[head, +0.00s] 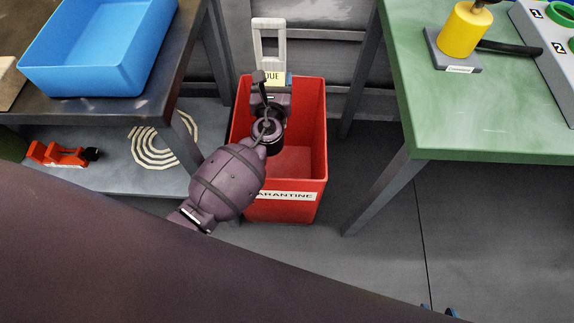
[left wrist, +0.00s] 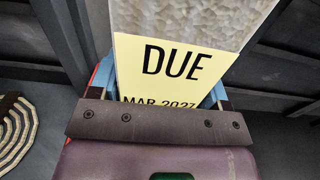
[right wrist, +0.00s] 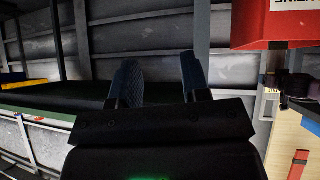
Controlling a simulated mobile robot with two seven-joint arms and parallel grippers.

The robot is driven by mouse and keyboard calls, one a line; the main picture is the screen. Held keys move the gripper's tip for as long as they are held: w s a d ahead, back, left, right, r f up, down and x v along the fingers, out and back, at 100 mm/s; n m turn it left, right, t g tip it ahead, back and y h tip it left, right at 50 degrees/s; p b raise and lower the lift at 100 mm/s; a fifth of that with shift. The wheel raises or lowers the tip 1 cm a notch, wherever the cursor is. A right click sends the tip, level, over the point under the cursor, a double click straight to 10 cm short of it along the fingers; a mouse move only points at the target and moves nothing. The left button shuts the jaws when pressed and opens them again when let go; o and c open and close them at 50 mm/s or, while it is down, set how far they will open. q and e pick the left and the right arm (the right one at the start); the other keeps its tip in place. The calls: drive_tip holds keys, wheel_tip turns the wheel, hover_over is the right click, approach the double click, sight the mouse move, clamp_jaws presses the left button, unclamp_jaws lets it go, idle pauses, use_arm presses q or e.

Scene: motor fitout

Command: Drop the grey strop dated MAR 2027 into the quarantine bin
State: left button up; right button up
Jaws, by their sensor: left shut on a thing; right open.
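My left gripper (head: 272,88) is shut on the strop (head: 257,45), a pale grey loop standing up from the jaws. Its yellow tag (left wrist: 180,68) reads DUE MAR 2027 in the left wrist view, its lower line partly cut off by the gripper. The red quarantine bin (head: 312,130) stands on the floor between the benches. My left gripper and wrist overlap its opening in the head view, towards its back; their height above it is hard to tell. The bin's inside looks empty where visible. My right gripper (right wrist: 160,85) is open and empty.
A blue tray (head: 85,82) sits on the left bench. Below, a shelf holds an orange tool (head: 60,155) and a coiled cream strop (head: 160,140). The green bench (head: 450,115) on the right holds a yellow cylinder (head: 464,30). Floor right of the bin is clear.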

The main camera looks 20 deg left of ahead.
use_arm(q)
wheel_tip(320, 180, down, 6)
drive_tip(key=b, duration=0.4)
drive_tip(key=shift+b, duration=0.35)
use_arm(e)
drive_tip(key=shift+w+a+f+n, duration=0.45)
drive_tip(key=shift+w+a+n, duration=0.1)
drive_tip(key=shift+w+n, duration=0.15)
use_arm(q)
drive_tip(key=shift+r, duration=0.15)
use_arm(e)
drive_tip(key=shift+r, duration=0.1)
use_arm(q)
drive_tip(key=o, duration=1.2)
drive_tip(key=shift+o, duration=0.3)
